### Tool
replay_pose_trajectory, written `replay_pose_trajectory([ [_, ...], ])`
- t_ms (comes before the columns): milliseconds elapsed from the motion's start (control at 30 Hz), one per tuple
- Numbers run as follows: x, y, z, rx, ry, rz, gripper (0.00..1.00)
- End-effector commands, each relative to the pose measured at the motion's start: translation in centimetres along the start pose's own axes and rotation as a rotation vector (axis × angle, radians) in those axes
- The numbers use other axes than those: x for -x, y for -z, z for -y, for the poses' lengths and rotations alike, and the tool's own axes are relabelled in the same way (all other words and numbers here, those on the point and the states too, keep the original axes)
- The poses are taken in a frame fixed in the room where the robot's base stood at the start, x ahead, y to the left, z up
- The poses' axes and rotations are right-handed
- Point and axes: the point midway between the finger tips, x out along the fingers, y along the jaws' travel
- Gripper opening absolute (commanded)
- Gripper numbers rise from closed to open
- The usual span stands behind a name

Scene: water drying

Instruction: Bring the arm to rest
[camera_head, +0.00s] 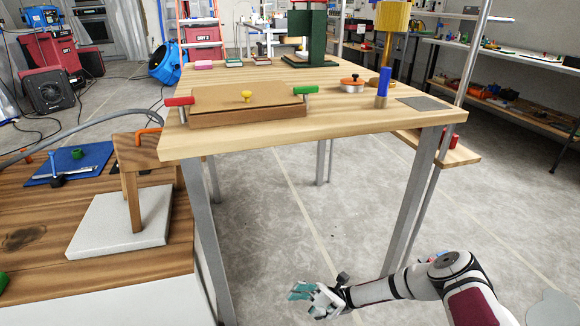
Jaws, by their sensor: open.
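My gripper (305,293) is at the bottom of the view, low in front of the wooden table (300,131). Its teal fingertips point to the left, apart and with nothing between them. My arm comes in from the bottom right corner and is bent, with its forearm reaching left. The gripper is below the tabletop and touches nothing that I can see.
A lower wooden bench (180,262) with a white slab (122,222) stands at the left. The table carries a wooden board with a yellow knob (246,96), a small pot (352,84) and a blue-handled tool (383,86). Open concrete floor surrounds my gripper.

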Motion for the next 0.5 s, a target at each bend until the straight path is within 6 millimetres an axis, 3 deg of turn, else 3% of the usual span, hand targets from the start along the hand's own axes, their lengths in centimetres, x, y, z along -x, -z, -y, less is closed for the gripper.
replay_pose_trajectory([
  [267, -2.5, -2.2, -0.2, -0.045, -0.084, -0.19, 0.41],
  [500, -6.0, -4.8, -1.3, -0.096, -0.199, -0.459, 0.41],
])
